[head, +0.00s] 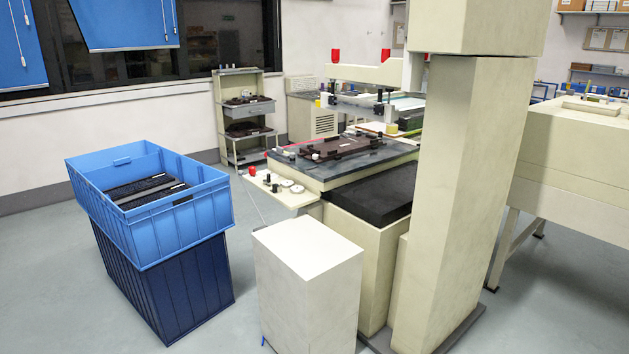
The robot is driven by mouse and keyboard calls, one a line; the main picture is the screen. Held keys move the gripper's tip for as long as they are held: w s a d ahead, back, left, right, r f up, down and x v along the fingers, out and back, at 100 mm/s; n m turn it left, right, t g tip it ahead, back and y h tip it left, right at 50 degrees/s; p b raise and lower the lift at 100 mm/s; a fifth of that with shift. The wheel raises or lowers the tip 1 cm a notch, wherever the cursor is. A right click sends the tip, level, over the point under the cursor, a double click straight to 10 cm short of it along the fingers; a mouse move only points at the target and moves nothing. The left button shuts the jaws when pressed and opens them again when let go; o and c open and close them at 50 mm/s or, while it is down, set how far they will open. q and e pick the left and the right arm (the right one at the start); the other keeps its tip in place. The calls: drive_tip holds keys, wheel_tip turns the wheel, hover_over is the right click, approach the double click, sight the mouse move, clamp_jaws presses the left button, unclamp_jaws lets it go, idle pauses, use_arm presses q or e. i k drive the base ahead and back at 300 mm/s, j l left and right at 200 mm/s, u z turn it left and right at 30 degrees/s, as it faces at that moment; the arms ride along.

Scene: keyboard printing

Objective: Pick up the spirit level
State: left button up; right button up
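I cannot make out a spirit level in the head view; if it is here, it is hidden or too small to tell. Neither of my grippers is in view. The printing machine (372,195) stands in the middle, with a dark fixture plate (345,150) on its grey bed. A small yellow block (391,129) sits near the back of the bed, and its kind is unclear.
A light blue crate (190,222) holding dark keyboards (145,188) sits on a dark blue crate (170,290) at left. A white box (305,285) and a beige column (465,190) stand in front of the machine. Grey floor (50,290) is clear at left. A beige bench (575,155) is at right.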

sight(280, 151)
drive_tip(key=i+u, duration=0.1)
drive_tip(key=i, duration=0.4)
drive_tip(key=i+l+u, duration=0.1)
drive_tip(key=i, duration=0.4)
drive_tip(key=i+l, duration=0.1)
drive_tip(key=i, duration=0.45)
drive_tip(key=i+l+u, duration=0.15)
drive_tip(key=i, duration=0.35)
drive_tip(key=j+z, duration=0.15)
drive_tip(key=z, duration=0.65)
drive_tip(key=j+z, duration=0.45)
drive_tip(key=j, duration=0.2)
drive_tip(key=j+z, duration=0.45)
drive_tip(key=j, duration=0.25)
drive_tip(key=k+j, duration=0.1)
drive_tip(key=j, duration=0.3)
drive_tip(key=k+j, duration=0.1)
drive_tip(key=j, duration=0.3)
drive_tip(key=j+z, duration=0.1)
drive_tip(key=j, duration=0.25)
drive_tip(key=k+j, duration=0.15)
drive_tip(key=j, duration=0.25)
